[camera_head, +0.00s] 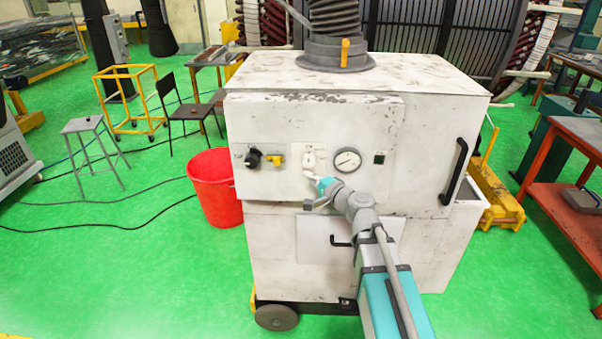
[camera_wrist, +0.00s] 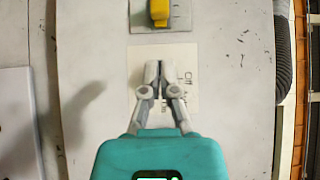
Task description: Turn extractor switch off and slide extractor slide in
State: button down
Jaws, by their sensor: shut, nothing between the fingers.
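The extractor (camera_head: 420,135) is a worn white cabinet with a grey hose on top. Its front panel carries a pale switch plate (camera_head: 318,152) with a round light switch (camera_head: 308,159). A yellow tab (camera_head: 345,52), which looks like the slide, stands upright at the hose collar. My gripper (camera_head: 309,173) is just below the switch at the panel. In the wrist view, my gripper (camera_wrist: 157,66) is shut and empty, in front of the cream switch plate (camera_wrist: 181,56) with "Off" lettering. The fingers hide the switch there, so its position and any contact cannot be told.
A black knob (camera_head: 253,159) and a yellow valve (camera_head: 275,160) are left of the switch; the yellow valve also shows in the wrist view (camera_wrist: 160,13). A dial gauge (camera_head: 347,160) is to the right. A red bucket (camera_head: 214,188) stands left of the cabinet.

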aim_at(281, 159)
jog(key=x, duration=0.9)
jog(key=shift+w+a, duration=0.15)
jog(key=shift+a, duration=1.05)
